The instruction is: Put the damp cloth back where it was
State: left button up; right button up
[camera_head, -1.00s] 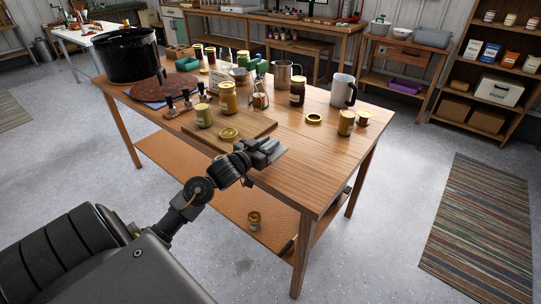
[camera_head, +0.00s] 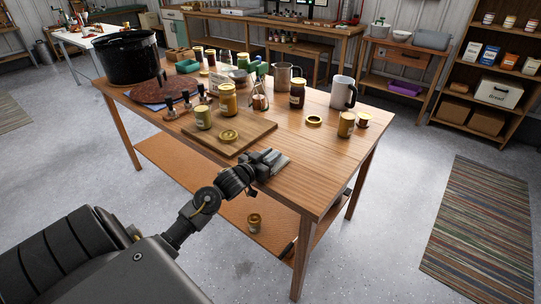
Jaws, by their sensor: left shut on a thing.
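My left gripper (camera_head: 264,160) is over the near edge of the wooden table (camera_head: 320,175), just right of the cutting board's near corner. It is shut on a grey thing that looks like the damp cloth (camera_head: 278,164). The cloth is small and flat, and partly hidden by the fingers. It is at or very close to the tabletop; I cannot tell whether it touches. My right gripper is out of view.
The cutting board (camera_head: 240,143) holds jars and a gold lid (camera_head: 228,135). A black pot (camera_head: 129,57) stands at the far left. A white mug (camera_head: 342,92) and a small jar (camera_head: 346,124) stand to the right. The table's near right is clear.

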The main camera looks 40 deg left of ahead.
pick_arm(q)
jog(key=o, duration=1)
jog(key=shift+c, duration=0.2)
jog(key=s, duration=1.2)
jog(key=shift+d+r, duration=0.15)
jog(key=shift+r, duration=0.3)
